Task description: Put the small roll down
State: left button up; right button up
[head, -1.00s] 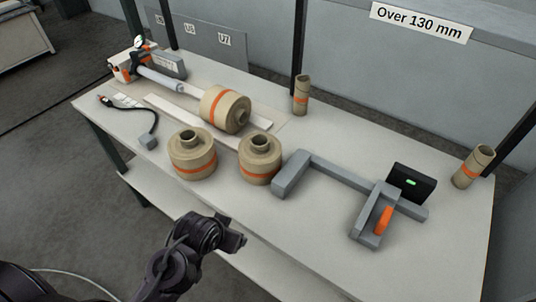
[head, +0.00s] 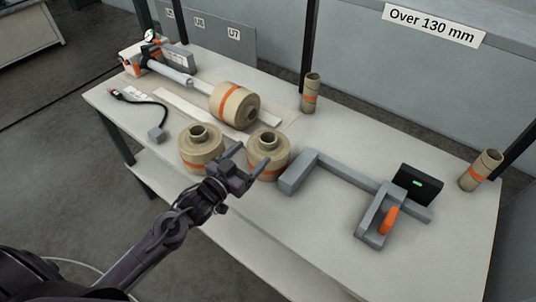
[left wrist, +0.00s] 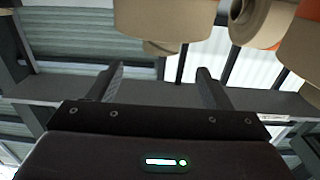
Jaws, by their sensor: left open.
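Two tan rolls with orange bands stand upright near the table's front edge, a left roll (head: 200,158) and a right roll (head: 266,148). A third tan roll (head: 230,104) lies on its side by the shaft. I cannot tell which one is the small roll. My left gripper (head: 248,158) is open and empty, its fingers pointing toward the right roll and overlapping it in the head view. In the left wrist view the open fingers (left wrist: 160,68) have nothing between them, and a tan roll (left wrist: 165,18) shows beyond them at the top. My right gripper is out of view.
A grey angled fixture (head: 345,176) with an orange handle (head: 389,220) and a dark display box (head: 417,184) occupies the right of the table. Two narrow tubes (head: 310,93) (head: 480,170) stand at the back and right. The table (head: 300,240) is clear along its front right.

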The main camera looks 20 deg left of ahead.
aim_at(262, 143)
pick_arm(q)
jog(key=p+x, duration=0.2)
jog(key=x, duration=0.5)
jog(key=shift+a+f, duration=0.1)
jog(key=shift+f, duration=0.05)
jog(key=shift+w+f, duration=0.15)
jog(key=shift+w, duration=0.05)
jog(key=shift+c, duration=0.2)
grip_shut()
